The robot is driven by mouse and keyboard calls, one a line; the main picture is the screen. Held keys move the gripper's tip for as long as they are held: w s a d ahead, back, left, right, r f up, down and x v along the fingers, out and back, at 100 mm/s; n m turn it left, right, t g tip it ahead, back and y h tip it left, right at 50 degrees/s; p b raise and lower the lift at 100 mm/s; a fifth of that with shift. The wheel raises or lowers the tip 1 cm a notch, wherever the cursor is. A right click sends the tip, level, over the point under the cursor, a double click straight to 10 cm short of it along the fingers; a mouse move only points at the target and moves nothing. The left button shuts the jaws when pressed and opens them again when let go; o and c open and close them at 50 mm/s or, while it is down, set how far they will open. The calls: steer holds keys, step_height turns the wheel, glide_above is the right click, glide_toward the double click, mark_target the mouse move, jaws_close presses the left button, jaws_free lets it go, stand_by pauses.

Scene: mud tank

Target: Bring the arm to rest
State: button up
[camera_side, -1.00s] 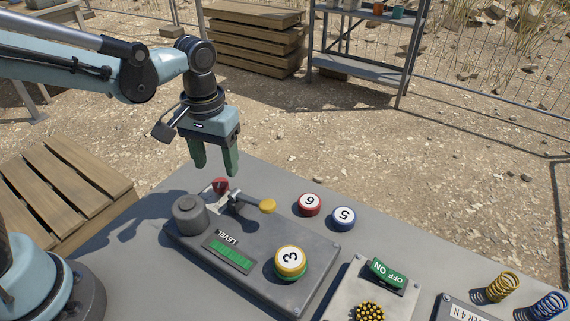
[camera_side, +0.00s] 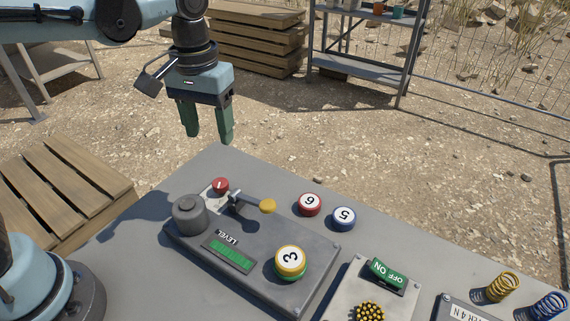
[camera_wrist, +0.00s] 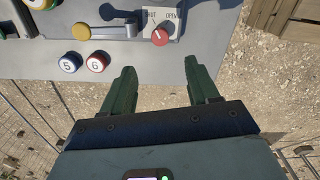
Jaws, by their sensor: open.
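My gripper (camera_side: 206,140) has two green fingers, pointing down, spread apart with nothing between them. In the side view it hangs in the air beyond the far left edge of the grey table, clear of the lever panel (camera_side: 190,247). In the wrist view the gripper (camera_wrist: 160,80) is open above the table edge and the sandy ground.
A red disc marked 6 (camera_side: 309,204) and a blue disc marked 5 (camera_side: 343,218) lie on the table. An ON/OFF switch box (camera_side: 387,274) and springs (camera_side: 502,288) stand at right. Pallets (camera_side: 66,190), stacked boards (camera_side: 255,40) and shelving (camera_side: 365,68) surround the table.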

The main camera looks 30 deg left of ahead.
steer(key=s+a+f+m+t, duration=0.2)
steer(key=s+a+f+t, duration=0.1)
steer(key=s+a+t, duration=0.2)
steer(key=shift+a+m+t, duration=0.4)
steer(key=shift+a+t, duration=0.6)
stand_by(0.4)
